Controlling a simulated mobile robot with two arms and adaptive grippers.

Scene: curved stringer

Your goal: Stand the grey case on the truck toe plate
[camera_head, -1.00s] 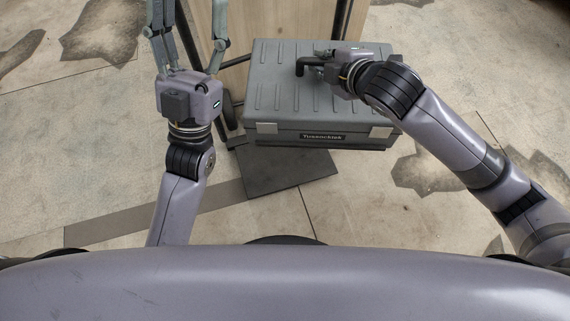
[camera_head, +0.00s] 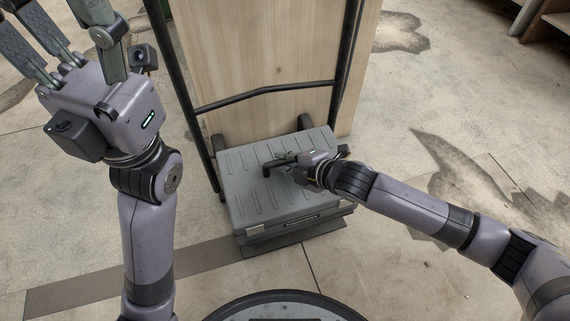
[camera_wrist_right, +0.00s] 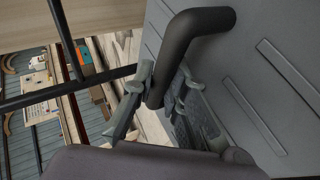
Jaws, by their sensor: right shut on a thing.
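The grey case (camera_head: 250,185) lies with its ribbed face up and its latched side toward me, low in front of the truck's black tube frame (camera_head: 268,95). My right gripper (camera_head: 285,167) is shut on the case's black handle (camera_head: 279,162). The right wrist view shows the fingers (camera_wrist_right: 160,85) around the handle (camera_wrist_right: 190,40), beside the grey ribbed face. The dark toe plate (camera_head: 292,242) shows under the case's front edge; I cannot tell whether they touch. My left gripper (camera_head: 62,20) is raised at upper left, empty, its fingers apart and their tips partly cut off.
A tall wooden panel (camera_head: 265,50) stands against the truck frame behind the case. A flat brown strip (camera_head: 130,275) runs across the stained floor to the left. Shelving (camera_head: 555,20) stands at the far upper right. The floor to the right is clear.

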